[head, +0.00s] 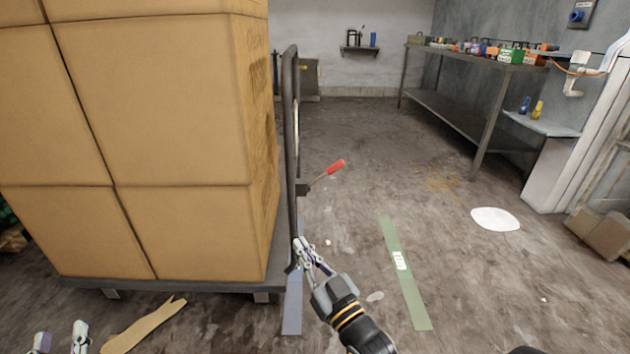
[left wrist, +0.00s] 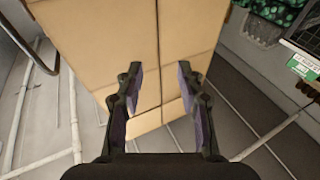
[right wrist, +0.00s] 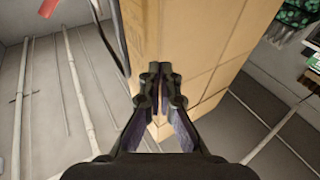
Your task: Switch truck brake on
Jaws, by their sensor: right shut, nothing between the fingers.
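The truck is a platform cart with a dark deck (head: 190,286) and a tall dark handle frame (head: 288,130) on its right side. Its brake lever has a red grip (head: 335,167) and sticks out up and to the right from the frame; the red grip also shows at the top left of the right wrist view (right wrist: 47,8). My right gripper (head: 301,243) is shut and empty, beside the lower handle frame and below the lever; I cannot tell whether it touches the frame. My left gripper (head: 60,338) is open and empty at the bottom left, in front of the deck.
Large cardboard boxes (head: 150,120) fill the truck. Torn cardboard (head: 145,325) lies in front of it. A green floor strip (head: 405,285) and a white patch (head: 495,219) lie to the right. A metal table (head: 470,110) with several small items stands behind. The floor between is clear.

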